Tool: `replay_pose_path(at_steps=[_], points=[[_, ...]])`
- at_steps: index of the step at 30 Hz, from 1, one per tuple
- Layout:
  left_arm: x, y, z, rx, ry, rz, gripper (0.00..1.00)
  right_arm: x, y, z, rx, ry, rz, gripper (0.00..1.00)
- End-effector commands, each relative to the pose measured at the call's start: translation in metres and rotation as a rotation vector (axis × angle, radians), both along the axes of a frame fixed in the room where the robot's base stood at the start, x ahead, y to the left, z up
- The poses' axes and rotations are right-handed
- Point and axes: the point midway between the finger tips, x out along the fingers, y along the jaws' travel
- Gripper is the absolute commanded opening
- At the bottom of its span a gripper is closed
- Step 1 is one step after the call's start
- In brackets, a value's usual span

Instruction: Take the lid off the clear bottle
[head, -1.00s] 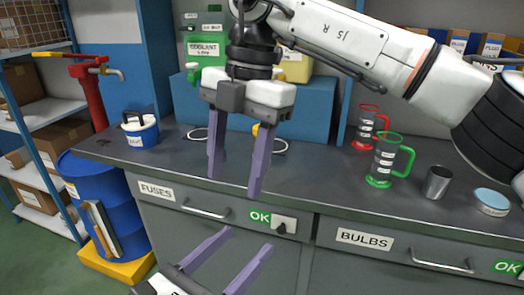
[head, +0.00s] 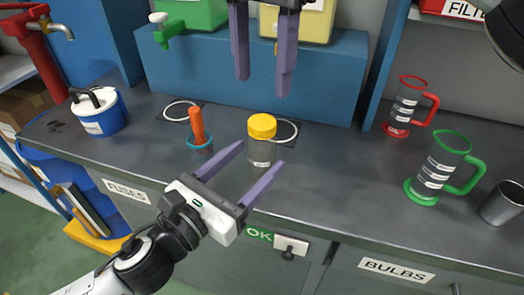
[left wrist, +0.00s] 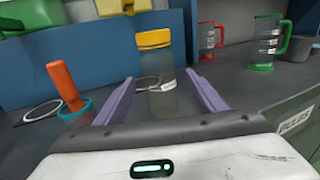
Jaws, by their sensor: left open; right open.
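The clear bottle (head: 261,155) stands upright on the dark bench with its yellow lid (head: 262,126) on. In the left wrist view the bottle (left wrist: 162,85) and its yellow lid (left wrist: 153,38) show beyond and between my fingers. My left gripper (head: 255,170) is open, its purple fingers pointing at the bottle from the front; whether they reach around it I cannot tell. It also shows in the left wrist view (left wrist: 160,100). My right gripper (head: 262,88) is open and empty, fingers pointing down, above and behind the bottle.
An orange-handled tool in a blue-rimmed cup (head: 199,142) stands left of the bottle. A blue-and-white tub (head: 98,112) is at the far left. Red (head: 406,105) and green (head: 436,170) jugs and a metal cup (head: 502,203) stand right. A blue riser (head: 330,75) runs behind.

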Motion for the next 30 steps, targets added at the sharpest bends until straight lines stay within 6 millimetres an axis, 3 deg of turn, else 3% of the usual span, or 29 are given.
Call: replay_pose_path(at_steps=[6, 12, 24, 30], points=[[0.033, -0.024, 0.001, -0.002, -0.001, 0.000, 0.64, 0.000, 0.000, 0.000, 0.001, 0.001, 0.000, 0.53], [0.052, -0.037, 0.000, -0.001, 0.001, 0.000, 0.64, 0.000, 0.000, 0.000, 0.001, 0.001, 0.000, 0.53], [0.057, -0.041, 0.000, 0.000, 0.000, 0.000, 0.64, 0.000, 0.000, 0.000, 0.001, 0.001, 0.000, 0.53], [0.057, -0.041, 0.000, 0.000, 0.000, 0.000, 0.30, 0.000, 0.000, 0.000, 0.001, 0.001, 0.000, 0.53]])
